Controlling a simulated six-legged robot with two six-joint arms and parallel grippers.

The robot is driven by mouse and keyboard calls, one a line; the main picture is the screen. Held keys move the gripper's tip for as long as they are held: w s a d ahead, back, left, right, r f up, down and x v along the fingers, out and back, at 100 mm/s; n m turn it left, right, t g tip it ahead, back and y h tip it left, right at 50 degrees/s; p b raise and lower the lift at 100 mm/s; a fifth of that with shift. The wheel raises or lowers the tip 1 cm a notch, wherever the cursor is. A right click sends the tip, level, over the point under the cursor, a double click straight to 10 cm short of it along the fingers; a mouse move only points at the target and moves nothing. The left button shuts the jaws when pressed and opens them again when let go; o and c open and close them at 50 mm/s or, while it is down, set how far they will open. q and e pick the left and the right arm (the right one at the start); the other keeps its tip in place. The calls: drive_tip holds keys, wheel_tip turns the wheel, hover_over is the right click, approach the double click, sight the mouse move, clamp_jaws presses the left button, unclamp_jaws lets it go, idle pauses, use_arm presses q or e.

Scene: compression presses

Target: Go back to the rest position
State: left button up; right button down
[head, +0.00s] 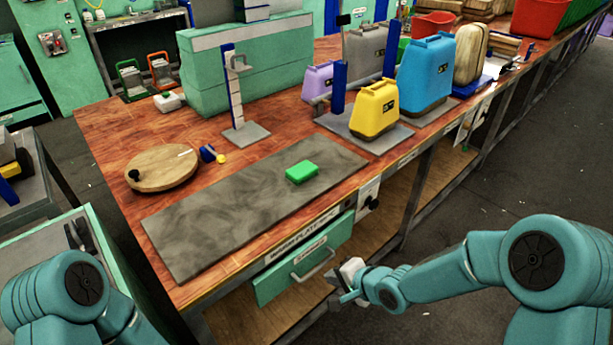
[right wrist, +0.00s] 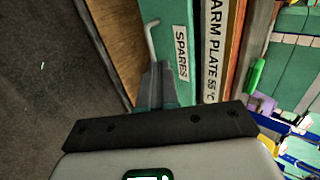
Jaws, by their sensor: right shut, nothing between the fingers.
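My right gripper (head: 338,295) is shut and empty. In the head view it is low in front of the workbench, just right of the green drawer (head: 272,287) labelled SPARES. In the right wrist view the closed fingers (right wrist: 158,80) point toward the drawer's handle (right wrist: 150,38), with the SPARES label (right wrist: 181,52) to their right. I cannot tell the exact gap to the handle. My left arm's teal joint (head: 85,284) shows at the lower left, but I cannot make out its gripper.
A grey warm plate (head: 215,225) on the workbench bears a green block (head: 302,172). A round wooden board (head: 163,168) lies behind it. Yellow (head: 375,108) and blue (head: 426,75) containers stand further right. Open floor (head: 480,190) lies right of the bench.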

drive_tip(key=s+d+f+n+g+h+p, duration=0.1)
drive_tip(key=s+f+n+g, duration=0.2)
drive_tip(key=s+f, duration=0.3)
drive_tip(key=s+d+f+n+g+p, duration=0.1)
drive_tip(key=s+f+n+g, duration=0.3)
drive_tip(key=s, duration=1.3)
wheel_tip(320, 180, down, 3)
drive_tip(key=shift+s+f+n+h, duration=0.1)
drive_tip(key=shift+s+n+h, duration=0.15)
drive_tip(key=shift+n+h, duration=0.25)
